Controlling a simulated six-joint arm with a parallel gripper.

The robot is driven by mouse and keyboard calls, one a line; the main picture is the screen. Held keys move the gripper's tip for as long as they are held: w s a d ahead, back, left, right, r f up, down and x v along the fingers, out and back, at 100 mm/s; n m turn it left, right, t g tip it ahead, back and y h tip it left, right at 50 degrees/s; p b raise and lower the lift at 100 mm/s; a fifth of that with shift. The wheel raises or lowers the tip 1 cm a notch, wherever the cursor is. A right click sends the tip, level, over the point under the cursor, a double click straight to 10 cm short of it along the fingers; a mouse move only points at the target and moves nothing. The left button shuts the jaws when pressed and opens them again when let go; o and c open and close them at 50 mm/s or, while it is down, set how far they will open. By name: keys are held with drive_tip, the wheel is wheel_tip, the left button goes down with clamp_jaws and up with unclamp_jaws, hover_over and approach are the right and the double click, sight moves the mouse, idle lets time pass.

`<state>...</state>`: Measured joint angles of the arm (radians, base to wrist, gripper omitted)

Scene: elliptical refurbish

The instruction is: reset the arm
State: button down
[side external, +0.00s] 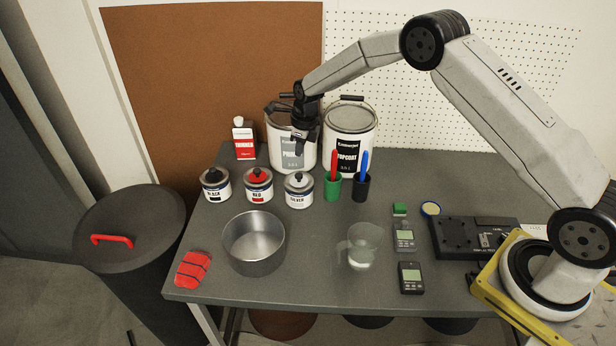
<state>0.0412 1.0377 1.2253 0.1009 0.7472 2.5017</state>
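My gripper (303,142) hangs at the end of my arm over the back half of the grey table. It points down in front of the large primer can (284,155). It looks small and dark here, and I cannot tell whether its fingers are open or shut. I see no object clearly held in it. Below it stand a small silver paint can (299,194) and a green cup (332,189) with a red-handled tool, both apart from the gripper.
A topcoat can (349,150), thinner tin (244,142), red can (258,187) and black can (215,188) stand nearby. A metal bowl (254,271), clear jug (359,254), meters (410,279) and red cloth (193,269) lie in front. A lidded bin (130,217) stands left.

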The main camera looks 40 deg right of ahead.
drive_tip(key=s+r+n, duration=0.3)
drive_tip(key=s+n, duration=0.7)
drive_tip(key=s+r+n, duration=0.4)
drive_tip(key=s+n, duration=0.6)
drive_tip(key=s+a+r+n+t, duration=0.1)
drive_tip(key=s+r+n, duration=0.3)
drive_tip(key=s+n, duration=0.6)
drive_tip(key=shift+s+h, duration=0.4)
drive_tip(key=shift+s, duration=0.2)
